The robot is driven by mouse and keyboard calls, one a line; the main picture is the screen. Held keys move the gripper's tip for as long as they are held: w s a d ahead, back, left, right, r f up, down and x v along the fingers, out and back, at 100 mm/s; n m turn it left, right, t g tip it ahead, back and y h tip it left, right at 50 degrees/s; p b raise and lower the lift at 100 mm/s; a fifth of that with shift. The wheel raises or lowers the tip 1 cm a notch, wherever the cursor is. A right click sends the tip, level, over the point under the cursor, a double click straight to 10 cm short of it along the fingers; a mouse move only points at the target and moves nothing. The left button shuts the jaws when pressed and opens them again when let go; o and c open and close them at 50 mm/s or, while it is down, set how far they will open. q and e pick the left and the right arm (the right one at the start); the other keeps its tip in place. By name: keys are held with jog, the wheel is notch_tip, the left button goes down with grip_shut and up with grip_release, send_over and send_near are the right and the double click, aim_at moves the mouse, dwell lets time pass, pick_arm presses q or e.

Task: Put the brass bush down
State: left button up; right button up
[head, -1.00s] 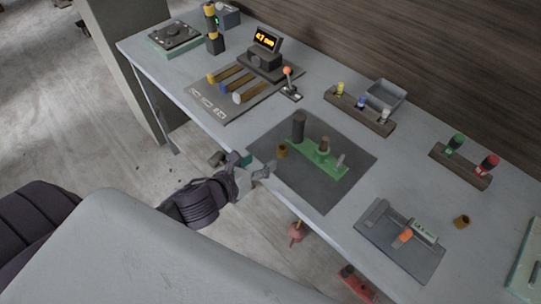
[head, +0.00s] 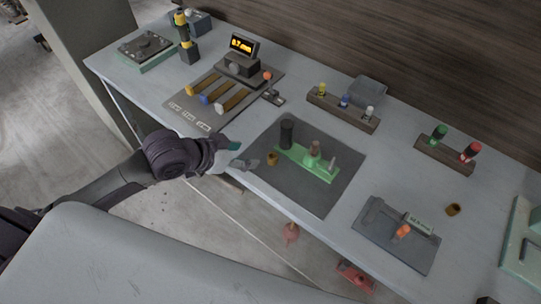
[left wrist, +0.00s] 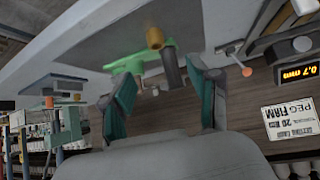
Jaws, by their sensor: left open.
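A second brass-coloured bush (head: 453,209) lies on the bench at the right. My right gripper is not in view.
A grey block with an orange part (head: 403,231) is right of the mat. Wooden racks (head: 343,111) with coloured-top pegs stand behind. Bare bench lies between mat and block.

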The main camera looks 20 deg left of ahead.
pick_arm(q)
send_near(275, 156)
jog(key=x, duration=0.3)
jog(key=shift+w+a+r+p, duration=0.1)
jog(key=shift+w+p, duration=0.1)
jog(key=shift+p, duration=0.1)
jog(key=p+x, duration=0.1)
jog(key=x, duration=0.3)
jog(key=shift+d+f, duration=0.25)
jog(key=shift+d, duration=0.05)
jog(key=shift+w+d+f, duration=0.2)
jog(key=shift+w+f, duration=0.15)
jog(key=shift+f, duration=0.05)
grip_shut()
